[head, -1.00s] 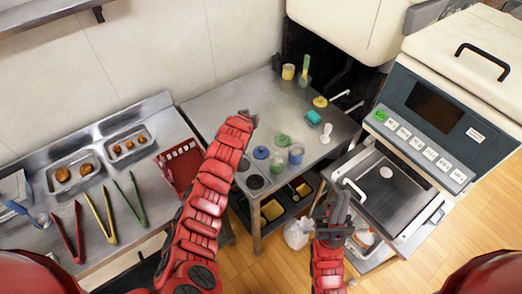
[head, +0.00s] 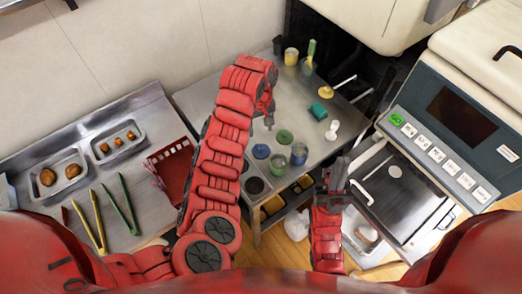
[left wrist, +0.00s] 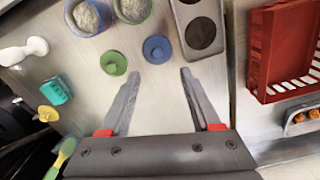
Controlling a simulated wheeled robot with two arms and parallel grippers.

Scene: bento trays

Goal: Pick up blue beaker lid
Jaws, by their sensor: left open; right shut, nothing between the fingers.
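The blue beaker lid (head: 261,151) lies flat on the steel table, left of the green lid (head: 285,136). In the left wrist view the blue lid (left wrist: 157,49) is a round disc with a knob, just beyond and between my open fingertips. My left gripper (head: 268,124) is open and empty above the table, pointing down, a little short of the blue lid. It also shows in the left wrist view (left wrist: 157,75). My right gripper (head: 336,178) is shut and empty near the table's front right edge.
Two filled beakers, one blue (head: 299,154) and one green (head: 277,164), stand beside the lids. A teal sponge (head: 318,112) and a white utensil (head: 332,130) lie to the right. A red basket (head: 172,172) is at left. Dark round holes (head: 254,185) are near the front.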

